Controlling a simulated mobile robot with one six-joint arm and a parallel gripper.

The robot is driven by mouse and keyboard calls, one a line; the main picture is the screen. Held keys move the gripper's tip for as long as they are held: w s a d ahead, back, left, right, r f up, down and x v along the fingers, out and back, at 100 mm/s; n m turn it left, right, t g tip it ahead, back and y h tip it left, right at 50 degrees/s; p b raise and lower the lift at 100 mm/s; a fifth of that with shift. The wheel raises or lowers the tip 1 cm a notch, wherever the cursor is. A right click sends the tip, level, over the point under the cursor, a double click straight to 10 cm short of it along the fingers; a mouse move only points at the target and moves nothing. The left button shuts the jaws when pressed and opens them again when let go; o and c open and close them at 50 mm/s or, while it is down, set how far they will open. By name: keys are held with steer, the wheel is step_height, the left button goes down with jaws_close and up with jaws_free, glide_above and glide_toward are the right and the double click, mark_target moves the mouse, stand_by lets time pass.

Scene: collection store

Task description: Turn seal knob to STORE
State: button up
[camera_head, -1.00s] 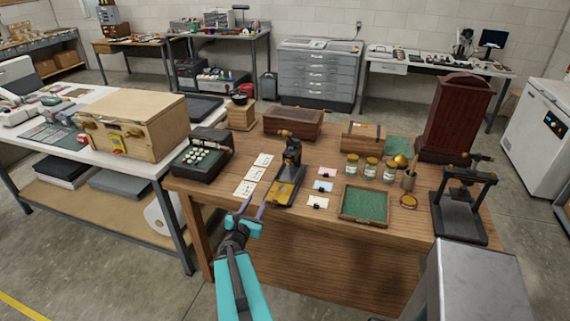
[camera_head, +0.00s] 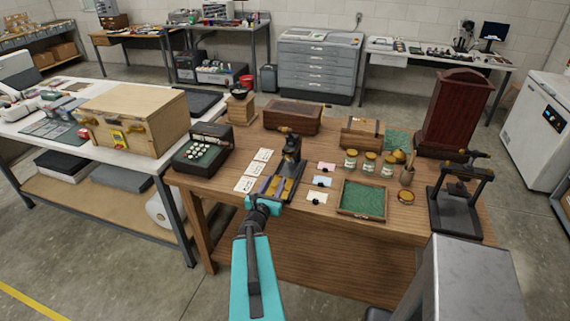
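No knob marked STORE can be read at this size. A small black press (camera_head: 291,158) with a brass-coloured base plate stands at the front middle of the wooden table. A pale wooden case (camera_head: 150,142) with brass-coloured fittings and a yellow label (camera_head: 118,138) sits on the white bench at left; I cannot tell whether the seal knob is on either. My gripper (camera_head: 275,185) is at the table's front edge, over or beside the press base. The fingertips overlap the base in view, so contact cannot be told.
On the wooden table (camera_head: 240,213) are white cards (camera_head: 252,170), a green-lined tray (camera_head: 362,200), several jars (camera_head: 369,164), a black typewriter-like box (camera_head: 202,150) and a larger black press (camera_head: 459,195) at right. A tall red-brown cabinet (camera_head: 455,110) stands behind. Floor shows at left front.

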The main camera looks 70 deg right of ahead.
mark_target(287, 158)
steer(key=shift+d+f, duration=0.1)
steer(key=shift+d, duration=0.1)
steer(key=d+b, duration=0.2)
steer(key=b, duration=0.1)
steer(key=shift+d+b, duration=0.15)
steer(key=shift+b, duration=0.2)
steer(key=shift+d+f+b, duration=0.1)
steer(key=shift+d+b, duration=0.1)
steer(key=shift+b, duration=0.35)
steer(key=d+b, duration=0.1)
steer(key=b, duration=0.3)
steer(key=shift+w+d, duration=0.1)
steer(key=shift+d, duration=0.05)
steer(key=d+b, duration=0.1)
steer(key=b, duration=0.3)
steer(key=shift+b, duration=0.35)
steer(key=d+b, duration=0.2)
steer(key=b, duration=0.1)
steer(key=shift+w+d+b, duration=0.15)
steer(key=shift+d+b, duration=0.25)
steer(key=shift+d+r, duration=0.25)
steer(key=shift+d, duration=0.4)
steer(key=shift+w+d+p, duration=0.15)
steer(key=shift+d+p, duration=0.4)
steer(key=shift+d, duration=1.6)
